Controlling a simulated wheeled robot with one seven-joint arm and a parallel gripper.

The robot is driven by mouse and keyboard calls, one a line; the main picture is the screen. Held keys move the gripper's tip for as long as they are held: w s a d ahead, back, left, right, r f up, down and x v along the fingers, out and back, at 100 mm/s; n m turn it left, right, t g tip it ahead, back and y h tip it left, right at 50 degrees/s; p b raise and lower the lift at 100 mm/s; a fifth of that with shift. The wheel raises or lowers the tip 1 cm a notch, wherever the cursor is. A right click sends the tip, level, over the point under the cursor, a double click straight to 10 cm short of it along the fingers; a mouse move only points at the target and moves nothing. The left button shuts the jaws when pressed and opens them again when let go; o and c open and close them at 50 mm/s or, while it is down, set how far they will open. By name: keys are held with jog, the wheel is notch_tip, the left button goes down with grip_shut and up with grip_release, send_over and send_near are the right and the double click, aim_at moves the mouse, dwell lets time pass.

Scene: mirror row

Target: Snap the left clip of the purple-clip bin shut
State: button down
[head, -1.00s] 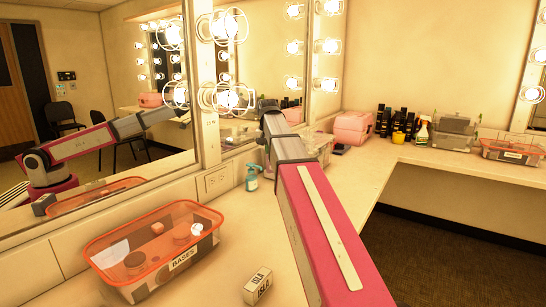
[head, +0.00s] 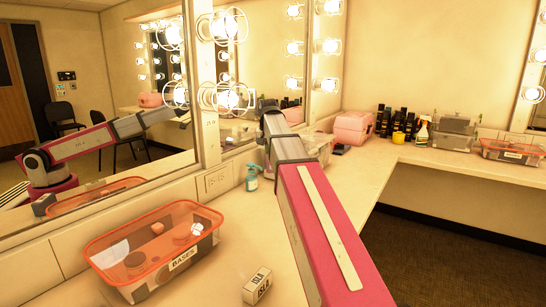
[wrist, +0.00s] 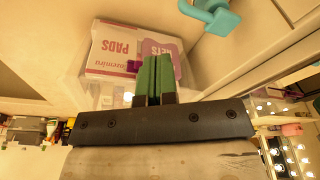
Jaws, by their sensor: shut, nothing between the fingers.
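The bin with the purple clip is a clear box in the wrist view (wrist: 108,92), with a white and pink carton marked PADS (wrist: 115,50) showing in or through it. A purple clip (wrist: 133,67) shows just left of my fingertips. My gripper (wrist: 154,72) has green fingers pressed together, empty, in front of the bin and close to the clip. I cannot tell whether they touch, or whether the clip is up or down. In the head view a clear bin (head: 321,147) shows partly behind my arm, which hides my gripper there.
A teal pump bottle (head: 251,178) stands by the mirror, near the bin in the wrist view (wrist: 208,14). An orange-lidded BASES bin (head: 150,226) and a small ISLA block (head: 257,287) are on the near counter. A pink case (head: 352,127) and dark bottles stand farther back.

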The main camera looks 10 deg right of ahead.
jog(key=shift+f, duration=0.25)
dwell(0.3)
jog(key=shift+f, duration=1.45)
jog(key=shift+w+d, duration=0.15)
jog(key=shift+w+d+r, duration=0.3)
jog(key=shift+w+d, duration=0.5)
jog(key=shift+w, duration=0.05)
jog(key=shift+w+d+r, duration=0.35)
jog(key=shift+w+d, duration=0.45)
jog(key=shift+d, duration=0.05)
jog(key=shift+w+d+r, duration=0.3)
jog(key=shift+w+d, duration=0.5)
jog(key=shift+w, duration=0.05)
jog(key=shift+r, duration=0.1)
jog(key=r, duration=0.5)
jog(key=shift+s+a+r, duration=0.3)
jog(key=shift+s, duration=0.05)
jog(key=shift+s, duration=0.1)
